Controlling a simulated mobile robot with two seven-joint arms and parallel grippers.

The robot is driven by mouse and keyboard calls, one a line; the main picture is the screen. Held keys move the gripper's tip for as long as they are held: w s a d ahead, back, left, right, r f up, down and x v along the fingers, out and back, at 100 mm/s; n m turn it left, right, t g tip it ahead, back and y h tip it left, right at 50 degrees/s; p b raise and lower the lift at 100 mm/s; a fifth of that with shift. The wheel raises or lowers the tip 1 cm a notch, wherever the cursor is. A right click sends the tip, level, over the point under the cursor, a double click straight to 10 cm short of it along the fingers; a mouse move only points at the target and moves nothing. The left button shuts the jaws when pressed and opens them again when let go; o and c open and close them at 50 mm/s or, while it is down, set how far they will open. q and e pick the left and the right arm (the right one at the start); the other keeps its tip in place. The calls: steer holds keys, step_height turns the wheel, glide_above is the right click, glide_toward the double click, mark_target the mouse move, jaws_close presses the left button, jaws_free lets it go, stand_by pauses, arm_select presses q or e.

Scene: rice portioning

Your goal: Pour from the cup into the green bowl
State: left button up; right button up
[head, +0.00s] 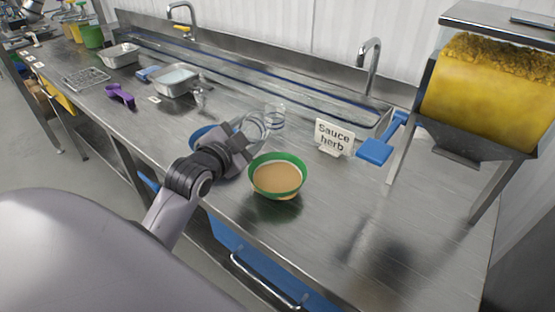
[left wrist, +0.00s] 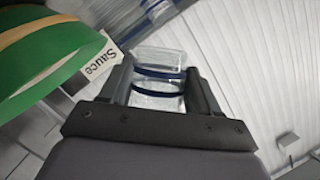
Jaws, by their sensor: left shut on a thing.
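The green bowl (head: 291,161) stands on the steel counter with a smooth tan fill inside. My left gripper (head: 246,138) is just behind and left of the bowl, shut on a clear cup (head: 256,126). The cup is also between the fingers in the left wrist view (left wrist: 158,62), where it looks see-through with dark blue bands. Its exact tilt is hard to tell, and I see no stream from it. Part of the green bowl (left wrist: 60,65) shows at the left of that view. My right gripper is not in view.
Another clear vessel (head: 276,115) stands behind the held cup. A blue bowl (head: 201,132) is partly hidden by my arm. A "Sauce herb" sign (head: 334,137) and a blue-handled item (head: 375,151) are right of the bowl. A yellow-filled dispenser (head: 480,105) stands far right. Front-right counter is clear.

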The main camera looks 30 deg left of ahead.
arm_select(q)
steer(key=shift+a+f+n, duration=0.25)
steer(key=shift+f+n, duration=0.1)
steer(key=shift+n, duration=0.15)
steer(key=shift+w+a+f+n+g+h, duration=0.15)
steer(key=shift+a+f+n+g+h, duration=0.2)
steer(key=shift+a+n, duration=0.25)
steer(key=shift+w+a+f+n+g+h, duration=0.15)
steer(key=shift+a+f+n+g+h, duration=0.15)
steer(key=shift+a+n, duration=0.3)
steer(key=shift+w+a+r+n+g+h, duration=0.2)
steer(key=shift+a+r+n+h, duration=0.1)
steer(key=shift+a+n+h, duration=0.25)
steer(key=shift+w+a+r+n+g+h, duration=0.15)
steer(key=shift+a+r+n+h, duration=0.1)
steer(key=shift+a+n+h, duration=0.3)
steer(key=shift+s+d, duration=0.1)
steer(key=s+d+r, duration=0.3)
steer(key=s+d, duration=0.4)
steer(key=s, duration=0.2)
steer(key=shift+s+d, duration=0.2)
steer(key=shift+d, duration=0.1)
